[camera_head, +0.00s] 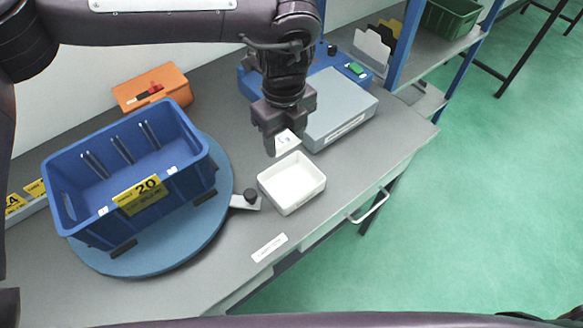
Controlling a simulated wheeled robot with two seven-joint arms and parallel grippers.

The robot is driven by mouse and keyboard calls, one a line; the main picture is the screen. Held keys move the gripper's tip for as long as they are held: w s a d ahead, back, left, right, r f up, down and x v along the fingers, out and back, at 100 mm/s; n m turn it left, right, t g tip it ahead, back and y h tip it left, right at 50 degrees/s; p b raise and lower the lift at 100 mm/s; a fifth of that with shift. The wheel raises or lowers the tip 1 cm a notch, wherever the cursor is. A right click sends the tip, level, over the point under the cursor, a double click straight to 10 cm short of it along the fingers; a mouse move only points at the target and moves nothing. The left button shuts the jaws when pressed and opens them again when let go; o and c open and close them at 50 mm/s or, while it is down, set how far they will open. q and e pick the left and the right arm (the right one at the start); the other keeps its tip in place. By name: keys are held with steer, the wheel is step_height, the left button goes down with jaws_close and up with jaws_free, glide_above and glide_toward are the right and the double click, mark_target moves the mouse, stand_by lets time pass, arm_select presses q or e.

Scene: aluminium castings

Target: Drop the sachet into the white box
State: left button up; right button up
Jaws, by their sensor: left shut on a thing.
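The white box (292,197) is a small open tray on the grey bench, near its front edge, and its inside looks empty. My left gripper (276,139) points down just behind the box and to its upper left in the head view. It is shut on the sachet (286,141), a small white packet with a dark mark. The sachet hangs above the bench, beyond the box's back rim. Part of it is hidden by the gripper. My right gripper does not show.
A blue crate (68,205) labelled 20 stands on a round blue turntable (221,214) at left. A grey-topped scale (338,105) stands behind the box. An orange box (178,81) is at the back. Shelving (430,60) stands at right. Bench right of the box is clear.

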arm_select(q)
steer(key=shift+s+f+b, duration=0.25)
steer(key=shift+f+b, duration=0.2)
step_height(320, 180, down, 5)
steer(key=b, duration=0.3)
steer(key=shift+r, duration=0.1)
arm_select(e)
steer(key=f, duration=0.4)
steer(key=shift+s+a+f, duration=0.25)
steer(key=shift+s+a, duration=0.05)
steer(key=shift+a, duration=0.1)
arm_select(q)
steer(key=o, duration=1)
steer(key=shift+o, duration=0.2)
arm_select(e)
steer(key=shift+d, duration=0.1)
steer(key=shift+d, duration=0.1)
arm_select(q)
step_height(320, 180, up, 8)
steer(key=shift+f+b, duration=0.1)
steer(key=shift+b, duration=0.8)
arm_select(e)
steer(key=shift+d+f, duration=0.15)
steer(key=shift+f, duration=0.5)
